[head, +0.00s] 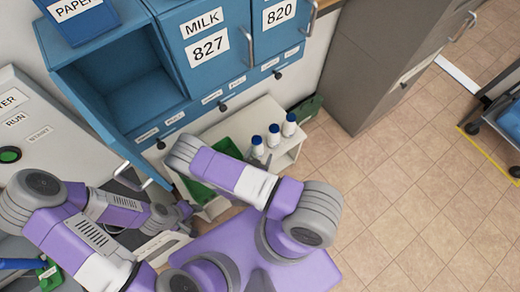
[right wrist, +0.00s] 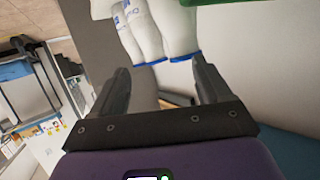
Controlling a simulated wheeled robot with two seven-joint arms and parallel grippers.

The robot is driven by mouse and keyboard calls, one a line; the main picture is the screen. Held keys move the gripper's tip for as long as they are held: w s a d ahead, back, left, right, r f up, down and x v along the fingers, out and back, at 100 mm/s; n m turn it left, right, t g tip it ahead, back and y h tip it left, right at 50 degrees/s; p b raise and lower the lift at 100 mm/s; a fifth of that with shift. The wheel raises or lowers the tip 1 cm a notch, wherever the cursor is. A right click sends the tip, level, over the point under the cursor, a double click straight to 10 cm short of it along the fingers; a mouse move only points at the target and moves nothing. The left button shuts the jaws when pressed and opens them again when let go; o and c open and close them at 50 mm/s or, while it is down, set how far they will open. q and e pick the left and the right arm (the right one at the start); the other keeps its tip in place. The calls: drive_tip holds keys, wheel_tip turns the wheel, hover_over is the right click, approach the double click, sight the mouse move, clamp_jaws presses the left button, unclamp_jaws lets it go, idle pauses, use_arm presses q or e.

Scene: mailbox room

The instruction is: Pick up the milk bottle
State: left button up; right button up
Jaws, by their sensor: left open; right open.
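Three white milk bottles with blue caps stand side by side on a low white shelf unit in the head view: a left one (head: 257,146), a middle one (head: 273,136) and a right one (head: 289,126). In the right wrist view the bottles (right wrist: 182,25) appear upside down, caps downward, at the top. My right gripper (right wrist: 160,85) is open and empty, with the bottles beyond its fingertips. In the head view it is mostly hidden by my arm. My left gripper (head: 187,210) is open, low beside the shelf unit's left side.
Blue mailboxes (head: 208,45) with an open compartment (head: 120,88) stand above the shelf unit (head: 284,160). A green bin (head: 225,150) is left of the bottles. A grey cabinet (head: 375,60) stands to the right.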

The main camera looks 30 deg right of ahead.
sight(256, 146)
drive_tip(key=w+n+t, duration=0.1)
drive_tip(key=w+a+n+y, duration=0.1)
drive_tip(key=n, duration=0.1)
drive_tip(key=shift+a+f+t, duration=0.2)
drive_tip(key=shift+t, duration=0.2)
drive_tip(key=b+x, duration=0.3)
drive_tip(key=x, duration=0.4)
drive_tip(key=shift+w+d+f, duration=0.1)
drive_tip(key=shift+f, duration=0.05)
clamp_jaws()
